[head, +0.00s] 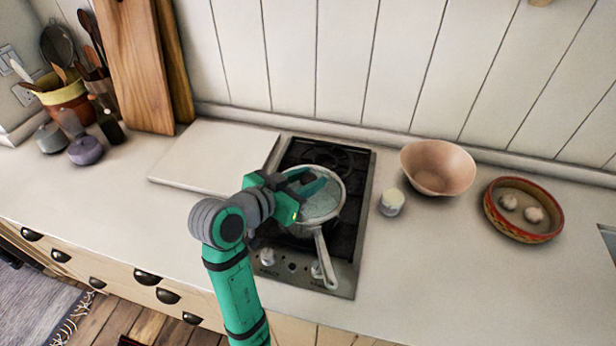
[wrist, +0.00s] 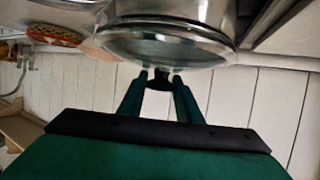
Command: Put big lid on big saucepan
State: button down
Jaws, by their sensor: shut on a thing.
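The big saucepan (head: 342,190) stands on the stove, its pale handle (head: 325,258) pointing toward the front. The big lid (head: 320,207), a clear glass disc, is over the saucepan's mouth. In the wrist view the lid (wrist: 165,50) shows its glass and metal rim, with its dark knob (wrist: 158,84) between my fingers. My gripper (head: 309,184) is shut on the knob, above the saucepan; it also shows in the wrist view (wrist: 160,77). I cannot tell whether the lid rests on the rim or is slightly above it. My gripper hides part of the lid.
The black stove (head: 345,243) has knobs along its front. A small white-topped jar (head: 391,203), a pink bowl (head: 437,167) and a red dish (head: 524,208) stand to its right. A white board (head: 205,157) lies to its left. The left front counter is clear.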

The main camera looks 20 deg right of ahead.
jog(key=c, duration=1.6)
grip_release()
jog(key=shift+o, duration=0.2)
jog(key=v, duration=1.1)
